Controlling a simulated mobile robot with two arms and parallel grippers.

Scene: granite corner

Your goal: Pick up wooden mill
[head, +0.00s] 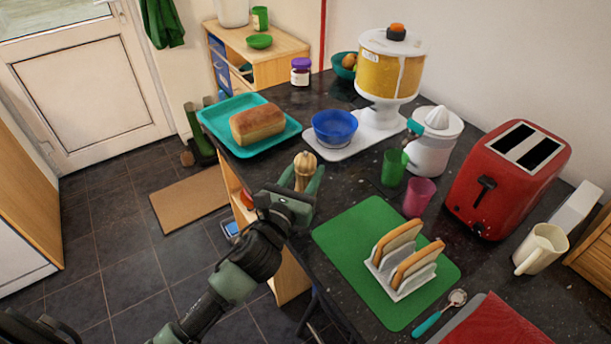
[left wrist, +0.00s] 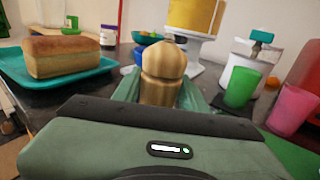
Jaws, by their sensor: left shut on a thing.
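The wooden mill (head: 304,168) is light brown with a rounded top, and it stands upright near the left edge of the dark counter. My left gripper (head: 303,186) has its green fingers around the mill and is shut on it. In the left wrist view the mill (left wrist: 162,72) rises between the fingers, and its lower part is hidden behind the gripper body. I cannot tell whether its base touches the counter. My right gripper is not in view.
A teal tray (head: 220,112) with a bread loaf (head: 257,125) lies behind the mill. A blue bowl (head: 335,127), a green cup (head: 394,167) and a pink cup (head: 419,196) stand to its right. A green board (head: 345,240) with a toast rack (head: 400,285) lies in front.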

